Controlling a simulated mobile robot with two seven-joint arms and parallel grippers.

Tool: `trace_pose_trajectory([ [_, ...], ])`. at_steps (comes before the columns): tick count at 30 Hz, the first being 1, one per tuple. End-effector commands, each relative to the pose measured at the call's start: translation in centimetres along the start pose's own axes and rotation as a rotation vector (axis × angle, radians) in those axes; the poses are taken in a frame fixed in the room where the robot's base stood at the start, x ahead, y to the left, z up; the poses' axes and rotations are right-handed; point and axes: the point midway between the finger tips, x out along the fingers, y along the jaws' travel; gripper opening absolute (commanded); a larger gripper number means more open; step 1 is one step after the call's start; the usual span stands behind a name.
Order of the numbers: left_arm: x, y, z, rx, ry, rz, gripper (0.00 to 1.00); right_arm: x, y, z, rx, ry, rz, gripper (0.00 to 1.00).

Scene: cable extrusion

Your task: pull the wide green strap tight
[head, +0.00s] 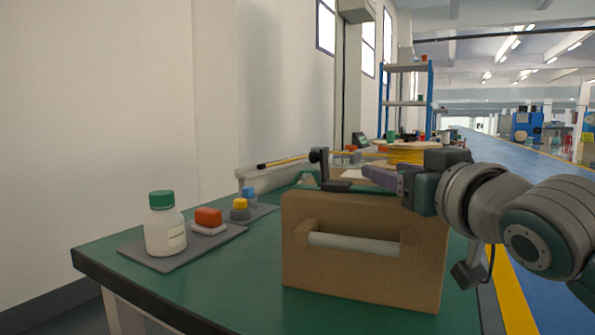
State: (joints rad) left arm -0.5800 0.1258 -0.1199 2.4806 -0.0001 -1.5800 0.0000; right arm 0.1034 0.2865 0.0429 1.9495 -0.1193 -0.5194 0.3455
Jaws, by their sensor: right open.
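A brown box (365,262) stands on the green table, with a pale roller handle (353,244) in a recess on its near face. My right gripper (372,181) comes in from the right, open, just above the top of the box. I cannot tell whether it touches the strap. My left gripper is not in view.
On the green table (235,285), a white bottle with a green cap (165,226), a red-topped item (208,217) and small yellow- and blue-topped containers stand on grey mats at left. A yellow coil (408,153) lies behind the box. The table's front left is clear.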

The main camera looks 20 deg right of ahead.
Motion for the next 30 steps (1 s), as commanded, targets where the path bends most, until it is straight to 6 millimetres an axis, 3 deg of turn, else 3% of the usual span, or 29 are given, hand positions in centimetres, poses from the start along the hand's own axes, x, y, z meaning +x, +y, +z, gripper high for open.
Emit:
trace_pose_trajectory([
  [2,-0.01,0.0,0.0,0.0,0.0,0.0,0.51,-0.02,0.0,0.0,0.0,0.0,0.0,0.53],
  [16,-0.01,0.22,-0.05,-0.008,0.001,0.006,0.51,-0.04,0.01,0.01,0.0,0.0,0.0,0.01],
  [30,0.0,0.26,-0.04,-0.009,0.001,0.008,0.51,-0.04,0.01,0.01,0.0,0.0,0.0,0.0],
])
